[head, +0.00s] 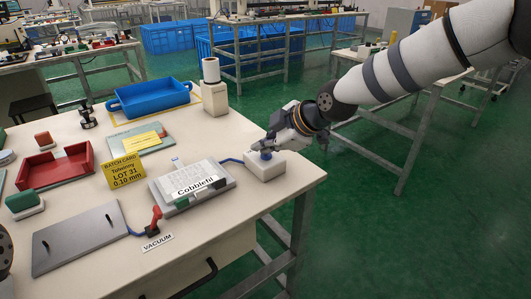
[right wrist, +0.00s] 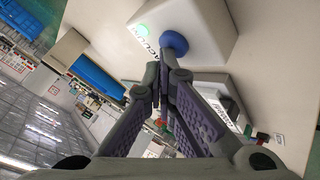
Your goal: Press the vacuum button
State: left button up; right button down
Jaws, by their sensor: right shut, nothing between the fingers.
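A white box (head: 265,168) with a round blue button (head: 266,155) stands near the right edge of the table. In the right wrist view the button (right wrist: 174,43) sits on the box (right wrist: 200,28), beside a lit green lamp (right wrist: 143,29) and black lettering that reads like VACUUM. My right gripper (head: 262,146) is shut and empty, with its fingertips close by the button. In the right wrist view the fingertips (right wrist: 162,66) lie just short of the button; I cannot tell whether they touch it. My left gripper is not in view.
A plate with a film marked Cobblefil (head: 197,184) lies left of the box. A VACUUM label (head: 158,242) lies beside a red lever (head: 157,217) and a grey plate (head: 80,238). A white roll holder (head: 214,98) and blue tray (head: 150,98) stand behind.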

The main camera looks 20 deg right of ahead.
aim_at(265, 156)
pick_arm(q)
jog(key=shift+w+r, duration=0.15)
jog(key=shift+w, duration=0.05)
pick_arm(e)
jog(key=shift+r, duration=0.35)
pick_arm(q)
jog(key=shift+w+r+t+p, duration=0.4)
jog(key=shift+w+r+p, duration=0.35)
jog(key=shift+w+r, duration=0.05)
pick_arm(e)
notch_tip(265, 156, up, 6)
